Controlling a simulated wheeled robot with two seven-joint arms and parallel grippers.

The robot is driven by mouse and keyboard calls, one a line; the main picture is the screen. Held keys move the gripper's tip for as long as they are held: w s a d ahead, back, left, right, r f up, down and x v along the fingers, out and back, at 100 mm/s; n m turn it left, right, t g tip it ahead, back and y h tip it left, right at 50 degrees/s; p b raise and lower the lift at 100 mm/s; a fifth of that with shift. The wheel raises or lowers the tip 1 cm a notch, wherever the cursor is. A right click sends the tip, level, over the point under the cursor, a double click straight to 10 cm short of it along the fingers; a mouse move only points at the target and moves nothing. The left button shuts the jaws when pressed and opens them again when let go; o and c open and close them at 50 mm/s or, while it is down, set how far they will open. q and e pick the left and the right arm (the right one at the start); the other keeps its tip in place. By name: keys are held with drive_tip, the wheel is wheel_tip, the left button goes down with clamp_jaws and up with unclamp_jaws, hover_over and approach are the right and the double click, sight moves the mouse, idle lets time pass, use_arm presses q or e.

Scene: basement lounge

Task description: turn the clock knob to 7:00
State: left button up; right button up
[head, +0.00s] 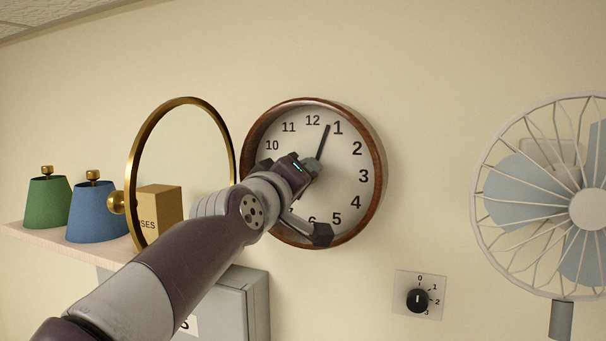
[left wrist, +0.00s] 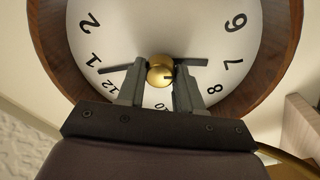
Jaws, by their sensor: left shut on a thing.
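The round clock (head: 350,205) with a brown wooden rim hangs on the wall; its white face also fills the left wrist view (left wrist: 165,30). The brass knob (left wrist: 160,68) is at the face's centre. My left gripper (head: 311,166) reaches the centre from the lower left, its two fingers (left wrist: 160,88) closed on either side of the knob. The long dark hand (head: 323,143) points just short of 1. My right gripper is not in view.
A brass-framed round mirror (head: 133,148) stands left of the clock, close to my arm. Green (head: 47,205) and blue (head: 92,212) lampshades and a box (head: 163,210) are on the shelf (head: 30,232). A fan (head: 588,210) and wall dial (head: 418,299) are at right.

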use_arm(q)
drive_tip(key=shift+w+f, duration=0.1)
drive_tip(key=shift+f, duration=0.2)
drive_tip(key=o, duration=1)
drive_tip(key=shift+o, duration=0.2)
drive_tip(key=r+b+v, duration=0.1)
drive_tip(key=b+v, duration=0.6)
drive_tip(key=v, duration=0.6)
drive_tip(key=shift+f, duration=0.2)
